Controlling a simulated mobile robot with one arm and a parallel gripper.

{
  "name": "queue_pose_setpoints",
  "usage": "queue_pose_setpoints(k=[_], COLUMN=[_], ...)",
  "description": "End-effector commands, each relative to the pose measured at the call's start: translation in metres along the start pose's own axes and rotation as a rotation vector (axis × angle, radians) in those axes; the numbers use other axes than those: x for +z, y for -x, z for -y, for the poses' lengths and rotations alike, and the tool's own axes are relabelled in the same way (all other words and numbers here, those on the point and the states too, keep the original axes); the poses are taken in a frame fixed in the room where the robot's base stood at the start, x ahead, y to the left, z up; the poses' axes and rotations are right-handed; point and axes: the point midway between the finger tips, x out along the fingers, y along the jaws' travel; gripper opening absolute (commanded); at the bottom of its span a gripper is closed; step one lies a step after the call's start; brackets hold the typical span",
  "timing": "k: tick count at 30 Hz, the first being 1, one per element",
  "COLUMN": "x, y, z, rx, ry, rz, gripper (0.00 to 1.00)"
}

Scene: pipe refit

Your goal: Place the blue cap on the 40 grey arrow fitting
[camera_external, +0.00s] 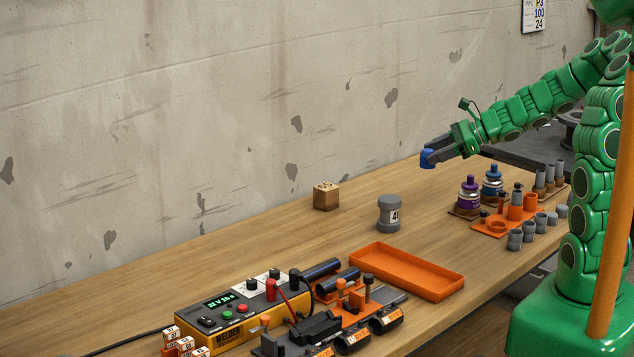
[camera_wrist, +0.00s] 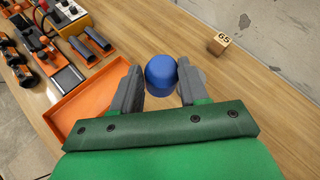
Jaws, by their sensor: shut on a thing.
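The blue cap (camera_external: 428,159) is held between the fingertips of my gripper (camera_external: 431,152), above the bench. In the wrist view the cap (camera_wrist: 161,75) sits between the two dark grey fingers of my gripper (camera_wrist: 160,85). A grey fitting (camera_external: 389,213) with a white label that seems to read 40 stands upright on the bench. It is below and to the left of the cap, clearly apart from it. No arrow is readable on it. I cannot make out the fitting in the wrist view; the cap or fingers may hide it.
An empty orange tray (camera_external: 407,272) lies in front of the fitting. A wooden block (camera_external: 326,196) stands behind it. A yellow welder (camera_external: 229,313) and tools are at the front left. Purple (camera_external: 468,194) and blue-topped (camera_external: 492,181) bottles and several small grey fittings are at the right.

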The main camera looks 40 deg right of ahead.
Motion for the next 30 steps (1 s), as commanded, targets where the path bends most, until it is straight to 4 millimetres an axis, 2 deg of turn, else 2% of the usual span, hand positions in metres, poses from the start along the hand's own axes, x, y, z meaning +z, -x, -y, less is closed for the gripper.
queue_pose_setpoints(k=[19,30], x=[-0.026,-0.057], y=[-0.072,-0.108], z=[0.06,0.074], rx=[-0.001,0.0], ry=[0.001,-0.001], rz=[-0.004,-0.002], gripper=[0.15,0.15])
